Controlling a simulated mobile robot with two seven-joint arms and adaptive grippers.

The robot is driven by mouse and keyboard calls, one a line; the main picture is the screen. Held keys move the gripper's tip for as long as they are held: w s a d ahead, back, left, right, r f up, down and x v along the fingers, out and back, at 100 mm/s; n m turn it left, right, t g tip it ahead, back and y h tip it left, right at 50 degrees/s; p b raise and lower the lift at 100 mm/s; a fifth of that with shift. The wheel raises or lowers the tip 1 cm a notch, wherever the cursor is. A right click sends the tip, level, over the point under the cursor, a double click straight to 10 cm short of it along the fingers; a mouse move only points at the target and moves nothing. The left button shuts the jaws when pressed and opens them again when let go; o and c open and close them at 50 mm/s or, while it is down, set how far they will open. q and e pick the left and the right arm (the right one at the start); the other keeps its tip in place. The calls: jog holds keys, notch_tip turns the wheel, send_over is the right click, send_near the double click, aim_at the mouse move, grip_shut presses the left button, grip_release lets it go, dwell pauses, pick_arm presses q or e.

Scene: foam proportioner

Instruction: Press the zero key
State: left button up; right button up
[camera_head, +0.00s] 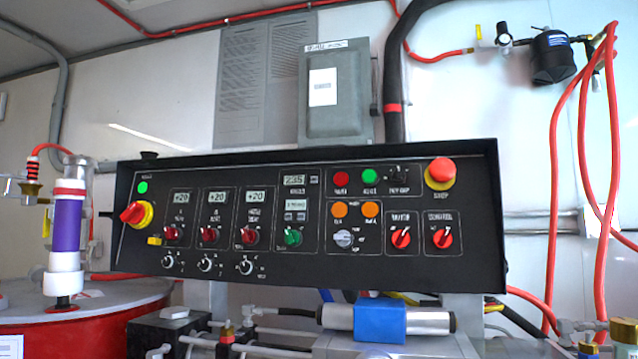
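A black control panel (330,255) spans the middle of the view, tilted slightly. Near its centre is a small display (293,180) that appears to read 235. A small grey key (314,180) sits just right of this display; its marking is too small to read. Lower down, under a second small label or display (295,203), are two small grey keys (295,216) side by side. I cannot tell from the lettering which key is the zero key. Neither of my grippers is in view, and nothing covers the panel's face.
A red emergency button (440,172) protrudes at the panel's upper right. A red rotary switch (132,213) sits at its left. A purple cylinder (65,225) stands left, on a red drum (90,310). Red hoses (556,190) hang right. Below are a blue-and-silver cylinder (380,318) and pipes.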

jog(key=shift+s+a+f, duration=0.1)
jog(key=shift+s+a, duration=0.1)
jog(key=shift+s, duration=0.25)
